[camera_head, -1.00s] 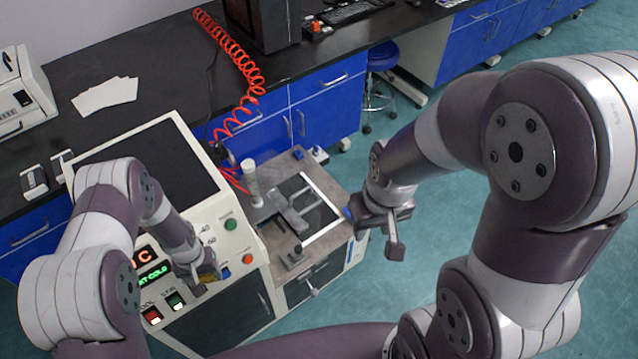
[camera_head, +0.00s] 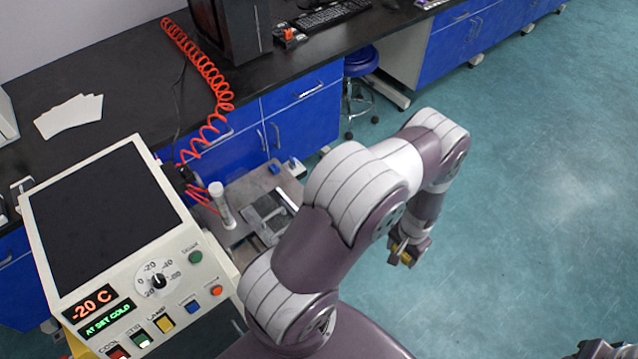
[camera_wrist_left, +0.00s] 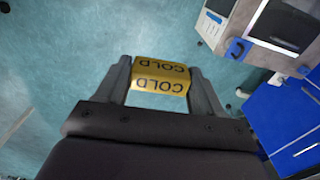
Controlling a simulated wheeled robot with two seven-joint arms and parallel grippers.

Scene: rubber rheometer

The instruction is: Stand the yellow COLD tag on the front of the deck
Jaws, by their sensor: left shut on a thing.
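The yellow COLD tag (camera_wrist_left: 161,75) is a folded piece with COLD printed on two faces. It sits between the two fingers of my left gripper (camera_wrist_left: 162,82) in the left wrist view, with open floor behind it. In the head view my left gripper (camera_head: 405,252) is shut on the tag, out over the floor to the right of the deck. The grey deck (camera_head: 258,187) of the machine is partly visible; my left arm hides its front. A dark part of my right gripper (camera_head: 603,350) shows at the bottom right edge, mostly cut off.
The control panel (camera_head: 185,268) reads -20 C and AT SET COLD. A white cylinder (camera_head: 221,205) stands at the deck's left. A red coiled hose (camera_head: 205,65) hangs by the bench with blue drawers (camera_head: 300,110). A blue stool (camera_head: 361,62) stands behind. Floor at right is clear.

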